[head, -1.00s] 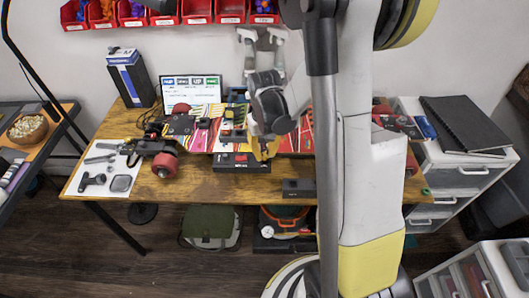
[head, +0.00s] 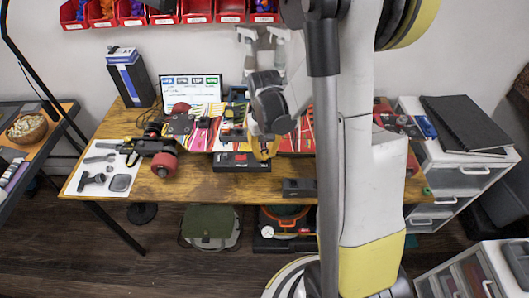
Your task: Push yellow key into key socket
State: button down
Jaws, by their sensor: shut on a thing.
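My gripper (head: 264,153) points down over the work table, beside the right end of a low black box (head: 228,168). Yellow shows at its fingertips. My gripper is shut on the yellow key, which is small and mostly hidden by the fingers. The black box has a small red mark on top and may be the key socket; no slot can be made out. I cannot tell whether the key touches the box.
A skateboard deck (head: 205,135) lies across the wooden table (head: 220,187) behind the box. Red wheels (head: 164,165) and a white tool mat (head: 93,183) are at the left. A small dark block (head: 298,188) lies at the front edge. A monitor (head: 191,92) stands behind.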

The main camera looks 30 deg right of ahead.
aim_at(265, 148)
jog(key=shift+f+b, duration=0.45)
dwell(0.6)
jog(key=c, duration=1)
grip_release()
jog(key=shift+o, duration=0.2)
jog(key=shift+r, duration=0.2)
jog(key=shift+r+p, duration=1)
jog(key=shift+r, duration=0.35)
jog(key=shift+r, duration=0.1)
jog(key=shift+r+p, duration=2.1)
jog(key=shift+r, duration=0.8)
